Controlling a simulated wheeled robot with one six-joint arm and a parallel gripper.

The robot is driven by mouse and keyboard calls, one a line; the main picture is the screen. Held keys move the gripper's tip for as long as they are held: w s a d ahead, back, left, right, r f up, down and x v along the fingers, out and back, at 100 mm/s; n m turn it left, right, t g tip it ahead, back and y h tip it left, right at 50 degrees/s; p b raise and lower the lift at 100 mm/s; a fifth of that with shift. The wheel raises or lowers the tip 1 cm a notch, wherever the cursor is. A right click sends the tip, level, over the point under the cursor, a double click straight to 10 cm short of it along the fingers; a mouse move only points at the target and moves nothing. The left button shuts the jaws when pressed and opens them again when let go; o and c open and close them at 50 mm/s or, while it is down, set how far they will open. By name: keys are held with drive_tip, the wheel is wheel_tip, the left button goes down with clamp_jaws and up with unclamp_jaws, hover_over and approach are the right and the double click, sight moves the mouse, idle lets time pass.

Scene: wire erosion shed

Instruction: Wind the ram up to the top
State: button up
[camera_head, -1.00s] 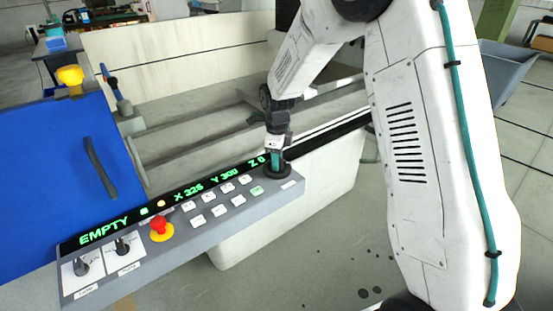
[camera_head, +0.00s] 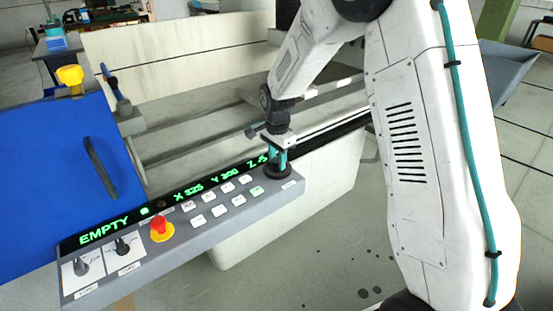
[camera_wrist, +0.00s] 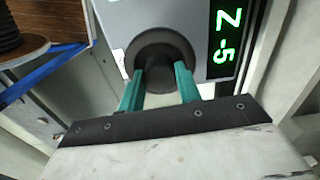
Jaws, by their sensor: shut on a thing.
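A round black knob (camera_head: 278,171) stands at the right end of the grey control panel (camera_head: 226,214). My gripper (camera_head: 277,160) reaches down to it from above, with its teal fingers shut on the knob. In the wrist view the two teal fingers (camera_wrist: 160,75) sit on either side of the black knob (camera_wrist: 161,52). The green display (camera_wrist: 226,35) beside it reads Z -5 there. In the head view the display strip (camera_head: 105,232) reads EMPTY, X 325, Y 300 and a Z value. I cannot make out the ram in either view.
The panel also carries a red stop button (camera_head: 161,228) on a yellow base, several white keys and two dark switches at lower left. A blue cover (camera_head: 60,170) stands at left. A pale machine tank (camera_head: 180,60) lies behind. Open floor is at right.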

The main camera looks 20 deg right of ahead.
drive_tip(key=n, duration=1.3)
drive_tip(key=shift+n, duration=0.4)
drive_tip(key=n, duration=1.3)
drive_tip(key=shift+s+n, duration=0.1)
drive_tip(key=shift+n, duration=0.2)
drive_tip(key=n, duration=1.3)
drive_tip(key=shift+n, duration=1.9)
